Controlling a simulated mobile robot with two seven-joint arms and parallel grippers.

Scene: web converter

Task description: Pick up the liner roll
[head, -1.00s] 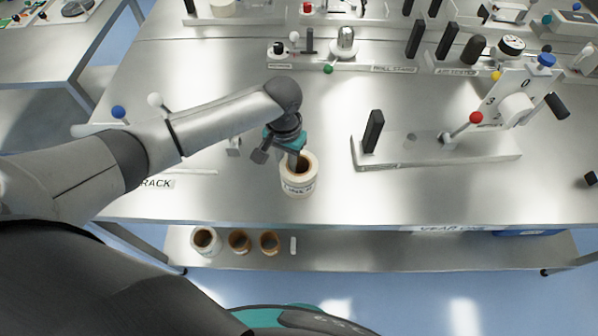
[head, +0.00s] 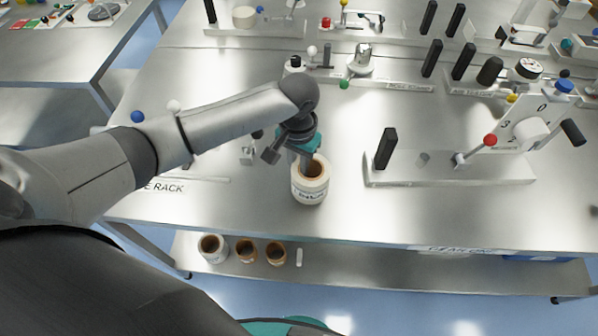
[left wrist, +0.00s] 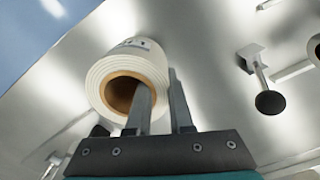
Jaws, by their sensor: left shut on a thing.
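The liner roll (head: 311,187) is a white roll with a brown core and a dark printed label. It is upright in the head view, near the front edge of the steel table. My left gripper (head: 306,160) is at its top, pointing down. In the left wrist view, the gripper (left wrist: 163,105) has one finger inside the core of the roll (left wrist: 100,75) and the other outside, shut on its wall. Whether the roll's base touches the table cannot be told for certain. My right gripper is not in view.
A lower shelf holds a white roll (head: 212,249) and two brown rolls (head: 246,251). A fixture plate with a black post (head: 386,149) and a red-knobbed lever (head: 490,140) stands to the right. More fixtures line the back. Bare table lies between the roll and the right fixture.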

